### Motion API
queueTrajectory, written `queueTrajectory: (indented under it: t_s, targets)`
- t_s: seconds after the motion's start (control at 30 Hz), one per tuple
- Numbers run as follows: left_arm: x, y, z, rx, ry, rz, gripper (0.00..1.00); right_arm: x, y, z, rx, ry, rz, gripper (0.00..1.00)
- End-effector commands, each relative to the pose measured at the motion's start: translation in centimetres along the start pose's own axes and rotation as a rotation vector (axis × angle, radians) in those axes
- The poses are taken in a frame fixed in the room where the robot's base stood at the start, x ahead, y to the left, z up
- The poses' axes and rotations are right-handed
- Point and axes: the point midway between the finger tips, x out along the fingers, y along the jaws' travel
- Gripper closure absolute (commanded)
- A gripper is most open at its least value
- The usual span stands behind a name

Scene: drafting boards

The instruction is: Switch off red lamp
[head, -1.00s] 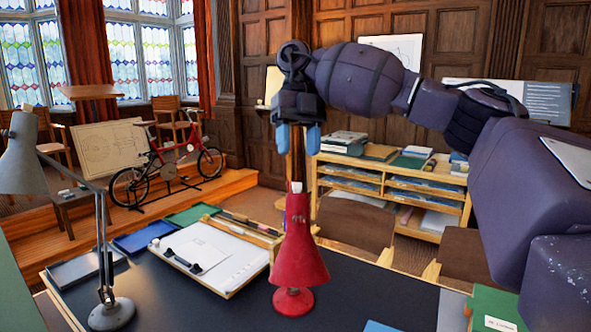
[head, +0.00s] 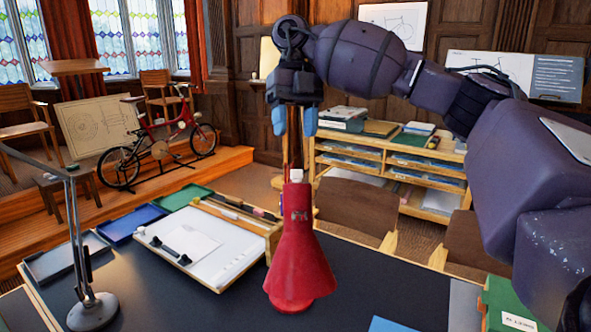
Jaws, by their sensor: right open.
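The red lamp (head: 299,255) stands on the dark desk top in the lower middle of the head view. Its conical red shade points down and hides most of its base. A small pale piece shows at the top of the shade. My right gripper (head: 295,120) points down above the lamp, with its two blue-tipped fingers apart and nothing between them. In the picture a gap shows between the fingertips and the lamp's top. My left gripper is not in view.
A grey lamp (head: 92,308) stands at the desk's left. A drawing board (head: 215,250) with paper and trays lies left of the red lamp. A green box (head: 510,305) sits at the right. Chairs (head: 355,207) stand behind the desk, before a shelf (head: 390,165).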

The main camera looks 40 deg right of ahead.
Motion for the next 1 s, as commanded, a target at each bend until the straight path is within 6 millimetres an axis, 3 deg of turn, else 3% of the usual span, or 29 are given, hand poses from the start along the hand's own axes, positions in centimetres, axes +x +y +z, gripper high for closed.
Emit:
queueTrajectory:
  t_s: [0.1,0.5,0.7,1.0]
  targets:
    - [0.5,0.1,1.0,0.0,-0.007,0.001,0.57,2.0,-0.1,0.2,0.0,0.005,-0.001,0.49]
    - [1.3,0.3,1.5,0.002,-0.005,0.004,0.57,6.3,-0.1,0.0,0.002,0.002,-0.002,0.49]
    - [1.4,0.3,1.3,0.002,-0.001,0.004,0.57,7.4,-0.1,0.0,0.002,0.0,-0.001,0.49]
    - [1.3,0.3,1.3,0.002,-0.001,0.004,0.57,7.6,0.0,0.0,0.001,0.0,0.0,0.5]
